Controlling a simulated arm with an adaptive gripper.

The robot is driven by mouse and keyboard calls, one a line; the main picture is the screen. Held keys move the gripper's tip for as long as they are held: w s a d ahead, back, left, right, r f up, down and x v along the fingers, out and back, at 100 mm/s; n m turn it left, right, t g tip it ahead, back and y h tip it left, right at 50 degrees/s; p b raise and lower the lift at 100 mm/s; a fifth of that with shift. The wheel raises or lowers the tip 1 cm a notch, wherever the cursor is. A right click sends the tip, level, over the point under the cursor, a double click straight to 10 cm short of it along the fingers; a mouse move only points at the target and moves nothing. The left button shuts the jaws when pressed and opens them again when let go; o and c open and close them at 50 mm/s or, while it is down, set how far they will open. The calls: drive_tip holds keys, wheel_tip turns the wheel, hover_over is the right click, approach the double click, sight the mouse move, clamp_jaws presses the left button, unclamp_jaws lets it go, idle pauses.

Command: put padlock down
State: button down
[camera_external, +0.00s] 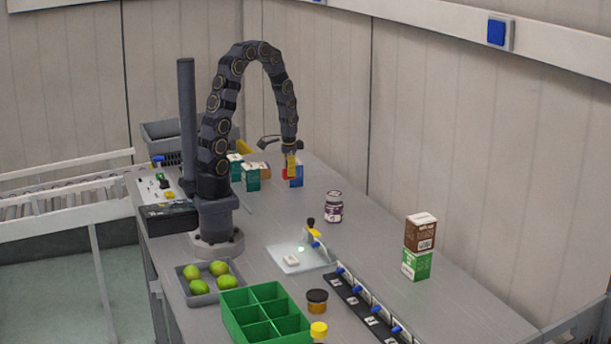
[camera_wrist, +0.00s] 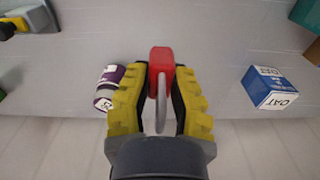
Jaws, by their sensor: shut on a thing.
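The padlock (camera_wrist: 161,60) has a red body and a grey shackle. In the wrist view it sits between the yellow fingers of my gripper (camera_wrist: 159,82), with its shackle pointing back toward the palm. My gripper is shut on it. In the external view my gripper (camera_external: 291,164) is low over the far part of the table, and the red padlock (camera_external: 285,174) shows just under it. I cannot tell whether the padlock touches the table.
A blue and white OAT box (camera_wrist: 270,88) stands close by on the right in the wrist view. A purple-labelled jar (camera_wrist: 108,86) is to the left. In the external view green boxes (camera_external: 251,178) stand left of my gripper. Bare grey table (camera_external: 375,235) lies nearer the camera.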

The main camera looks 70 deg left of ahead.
drive_tip(key=a+n, duration=0.1)
drive_tip(key=a, duration=0.1)
hover_over(312, 200)
drive_tip(key=s, duration=0.1)
drive_tip(key=f, duration=0.9)
drive_tip(key=shift+d, duration=0.3)
drive_tip(key=shift+w+a+f, duration=0.15)
drive_tip(key=shift+w+f, duration=0.1)
drive_tip(key=shift+w, duration=0.05)
drive_tip(key=shift+w+f, duration=0.1)
drive_tip(key=shift+f, duration=1.65)
